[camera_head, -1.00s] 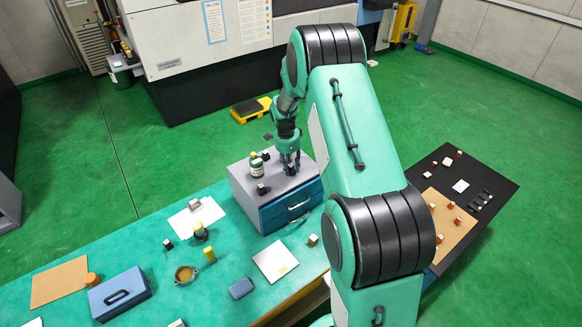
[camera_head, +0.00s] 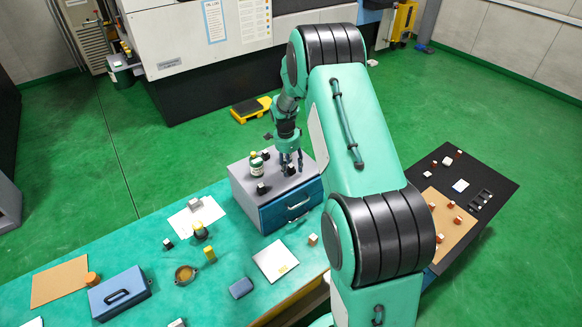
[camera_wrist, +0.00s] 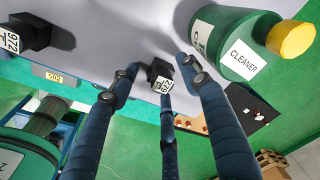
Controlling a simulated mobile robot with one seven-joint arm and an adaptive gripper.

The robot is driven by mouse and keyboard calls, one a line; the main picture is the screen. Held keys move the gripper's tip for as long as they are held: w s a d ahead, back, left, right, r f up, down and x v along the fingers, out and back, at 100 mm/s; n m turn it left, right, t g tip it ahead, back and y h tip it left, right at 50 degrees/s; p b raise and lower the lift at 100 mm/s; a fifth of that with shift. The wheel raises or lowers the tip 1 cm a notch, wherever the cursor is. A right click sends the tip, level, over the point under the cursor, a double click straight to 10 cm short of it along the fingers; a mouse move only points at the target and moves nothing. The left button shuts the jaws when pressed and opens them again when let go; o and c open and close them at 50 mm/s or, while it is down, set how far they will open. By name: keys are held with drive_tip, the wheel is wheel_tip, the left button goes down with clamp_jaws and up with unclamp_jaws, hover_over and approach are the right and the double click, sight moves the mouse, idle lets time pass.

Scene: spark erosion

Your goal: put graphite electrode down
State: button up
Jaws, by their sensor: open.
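A graphite electrode, a small dark block with a white label (camera_wrist: 160,76), stands on the grey top of the blue drawer cabinet (camera_head: 239,177). In the head view the electrode (camera_head: 289,170) shows under my gripper (camera_head: 288,163). In the wrist view my gripper (camera_wrist: 160,84) is open, its fingers spread around the block with gaps at the sides. Whether a finger still touches it is hard to tell.
A green cleaner bottle (camera_head: 257,168) with a yellow cap stands close by on the cabinet, beside one finger in the wrist view (camera_wrist: 238,52). Another small dark block (camera_head: 265,155) is behind it. The green bench (camera_head: 225,283) holds a blue case (camera_head: 121,295) and papers.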

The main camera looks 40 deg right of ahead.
wheel_tip(320, 180, up, 12)
drive_tip(key=a, duration=0.1)
drive_tip(key=shift+a, duration=0.2)
idle(0.3)
idle(0.5)
drive_tip(key=s+a+r+n+t, duration=0.1)
drive_tip(key=s+a+r+n, duration=0.5)
drive_tip(key=a+r, duration=0.4)
drive_tip(key=s+a+r+n+t, duration=0.2)
drive_tip(key=s+a+r+n, duration=0.2)
drive_tip(key=s+a+r, duration=0.6)
drive_tip(key=s+a+r+n+t, duration=0.1)
drive_tip(key=s+a+r+n, duration=0.1)
drive_tip(key=s, duration=0.5)
drive_tip(key=s+a+r+n+t, duration=0.1)
drive_tip(key=s+a+r+n, duration=0.1)
drive_tip(key=s+a+n, duration=0.3)
drive_tip(key=s+a+r+n+y, duration=0.1)
drive_tip(key=s+a+n, duration=0.3)
drive_tip(key=s, duration=0.6)
drive_tip(key=shift+r+n+t, duration=0.3)
drive_tip(key=shift+r+t, duration=0.1)
drive_tip(key=shift+r, duration=0.25)
